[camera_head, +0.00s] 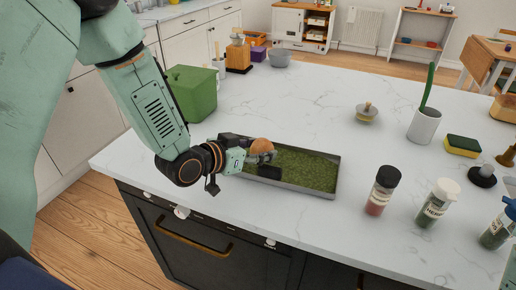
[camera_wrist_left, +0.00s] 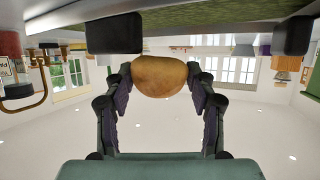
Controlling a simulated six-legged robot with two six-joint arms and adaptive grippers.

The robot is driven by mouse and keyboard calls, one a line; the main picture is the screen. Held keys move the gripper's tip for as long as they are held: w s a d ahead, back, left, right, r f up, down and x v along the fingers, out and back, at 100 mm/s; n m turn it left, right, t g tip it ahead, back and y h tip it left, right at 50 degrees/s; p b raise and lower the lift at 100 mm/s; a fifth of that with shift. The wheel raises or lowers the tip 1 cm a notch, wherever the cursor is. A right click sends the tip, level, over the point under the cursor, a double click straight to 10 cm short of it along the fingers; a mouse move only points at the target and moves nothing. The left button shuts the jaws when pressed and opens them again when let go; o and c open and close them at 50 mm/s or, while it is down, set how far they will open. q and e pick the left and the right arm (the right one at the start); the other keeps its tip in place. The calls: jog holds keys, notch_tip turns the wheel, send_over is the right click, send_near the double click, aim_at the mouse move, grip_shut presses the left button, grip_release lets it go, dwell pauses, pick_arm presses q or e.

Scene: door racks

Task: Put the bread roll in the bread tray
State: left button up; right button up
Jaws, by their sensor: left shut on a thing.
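The bread roll (camera_head: 261,147) is round and golden brown. My left gripper (camera_head: 262,157) is shut on it and holds it over the left part of the tray. The roll also shows between the two fingers in the left wrist view (camera_wrist_left: 160,76). The bread tray (camera_head: 336,178) is a shallow grey rectangular tray with a green, grassy-looking inside, lying on the white counter near its front edge. The gripper hides part of the tray's left end. I cannot tell whether the roll touches the tray. My right gripper does not show.
A green bin (camera_head: 192,93) stands behind my left arm. A red-filled jar with a black lid (camera_head: 382,191) and a bottle with green contents (camera_head: 437,203) stand right of the tray. A white pot (camera_head: 424,126) and a sponge (camera_head: 463,146) are farther right.

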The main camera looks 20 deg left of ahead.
pick_arm(q)
jog(key=shift+w+f, duration=0.1)
jog(key=shift+f, duration=0.05)
jog(key=o, duration=0.4)
jog(key=shift+w, duration=0.1)
jog(key=o, duration=0.5)
jog(key=shift+d, duration=0.15)
jog(key=shift+c, duration=0.2)
